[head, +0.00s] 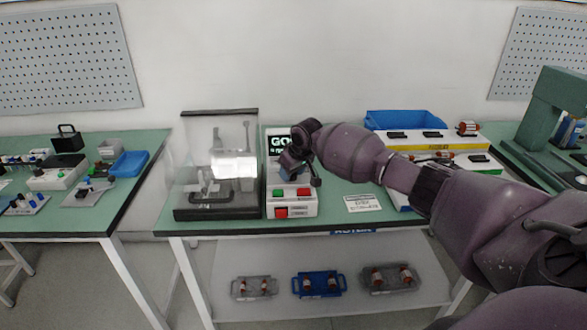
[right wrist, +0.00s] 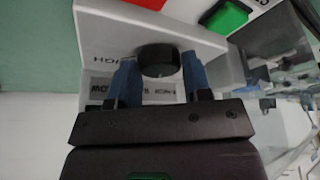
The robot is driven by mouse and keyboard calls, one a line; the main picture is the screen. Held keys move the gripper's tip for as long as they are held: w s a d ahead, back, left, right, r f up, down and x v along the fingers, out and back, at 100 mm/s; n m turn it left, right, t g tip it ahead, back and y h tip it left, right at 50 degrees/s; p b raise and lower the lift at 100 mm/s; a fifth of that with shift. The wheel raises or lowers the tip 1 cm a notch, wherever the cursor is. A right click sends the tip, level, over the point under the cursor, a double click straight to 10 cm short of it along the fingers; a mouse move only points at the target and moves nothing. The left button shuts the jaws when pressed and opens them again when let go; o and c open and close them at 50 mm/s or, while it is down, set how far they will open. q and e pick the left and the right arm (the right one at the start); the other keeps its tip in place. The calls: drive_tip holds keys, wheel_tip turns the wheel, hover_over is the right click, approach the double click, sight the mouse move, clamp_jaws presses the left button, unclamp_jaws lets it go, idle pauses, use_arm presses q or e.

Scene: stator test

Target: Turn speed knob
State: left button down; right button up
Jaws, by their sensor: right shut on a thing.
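The speed knob (right wrist: 158,61) is a round black knob on the white control box, between printed labels, in the right wrist view. My right gripper (right wrist: 161,76) has its two blue fingers on either side of the knob and is shut on it. In the head view my right gripper (head: 297,167) is over the control box (head: 292,207), and the knob is hidden behind it. The box has a green button (head: 303,191), red buttons and a screen (head: 278,144) reading "GO". My left gripper is not in view.
A clear-covered test fixture (head: 216,175) stands just left of the box. A white label card (head: 363,203) lies to the right. A blue bin (head: 405,119) and a yellow-edged rack stand behind my right arm. Trays with parts sit on the lower shelf (head: 345,305).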

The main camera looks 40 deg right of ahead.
drive_tip(key=shift+n, duration=0.6)
drive_tip(key=shift+f+n+g+y, duration=0.1)
drive_tip(key=shift+n+g+y, duration=0.2)
drive_tip(key=shift+n+y, duration=0.5)
drive_tip(key=shift+d+n, duration=0.1)
drive_tip(key=shift+n, duration=0.6)
drive_tip(key=shift+n+b, duration=0.3)
drive_tip(key=shift+n, duration=0.1)
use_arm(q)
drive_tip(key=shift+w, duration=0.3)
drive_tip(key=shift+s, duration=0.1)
use_arm(e)
drive_tip(key=o, duration=0.9)
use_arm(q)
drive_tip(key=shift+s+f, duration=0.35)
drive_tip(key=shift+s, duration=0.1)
